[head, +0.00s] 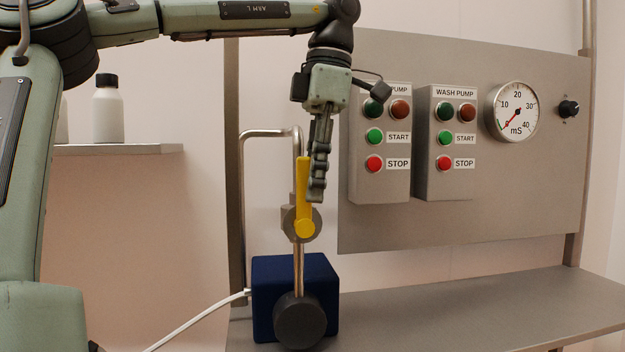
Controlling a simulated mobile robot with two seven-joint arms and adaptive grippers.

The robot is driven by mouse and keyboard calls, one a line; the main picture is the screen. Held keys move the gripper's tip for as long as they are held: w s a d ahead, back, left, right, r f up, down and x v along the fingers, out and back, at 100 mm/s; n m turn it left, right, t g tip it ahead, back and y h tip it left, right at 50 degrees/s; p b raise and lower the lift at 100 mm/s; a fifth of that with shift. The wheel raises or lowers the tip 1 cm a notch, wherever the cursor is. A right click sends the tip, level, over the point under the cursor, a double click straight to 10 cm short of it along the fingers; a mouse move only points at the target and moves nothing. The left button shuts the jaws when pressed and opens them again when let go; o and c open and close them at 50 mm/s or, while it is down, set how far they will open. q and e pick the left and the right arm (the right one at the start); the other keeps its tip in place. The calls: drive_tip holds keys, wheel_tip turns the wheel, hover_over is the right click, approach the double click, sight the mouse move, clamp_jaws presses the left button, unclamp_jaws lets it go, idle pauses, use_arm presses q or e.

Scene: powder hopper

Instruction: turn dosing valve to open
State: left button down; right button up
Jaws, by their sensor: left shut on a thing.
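The dosing valve (287,222) sits on a thin vertical metal pipe above a blue pump block (262,292). Its yellow lever (304,205) points up, roughly in line with the pipe. My left gripper (316,190) comes down from above and is shut on the lever's upper part. The fingers overlap the lever's right side, so their far side is hidden. My right gripper is not in view.
A grey panel to the right carries two pump switch boxes (446,180), a round gauge (513,111) and a black knob (568,109). A metal bench (480,310) lies below, largely bare. White bottles (108,115) stand on a left shelf (120,149).

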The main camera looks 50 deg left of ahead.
use_arm(q)
drive_tip(key=shift+w+d, duration=0.1)
drive_tip(key=shift+d, duration=0.05)
idle(0.5)
drive_tip(key=c, duration=1.4)
unclamp_jaws()
drive_tip(key=shift+w+d, duration=0.1)
drive_tip(key=shift+w, duration=0.05)
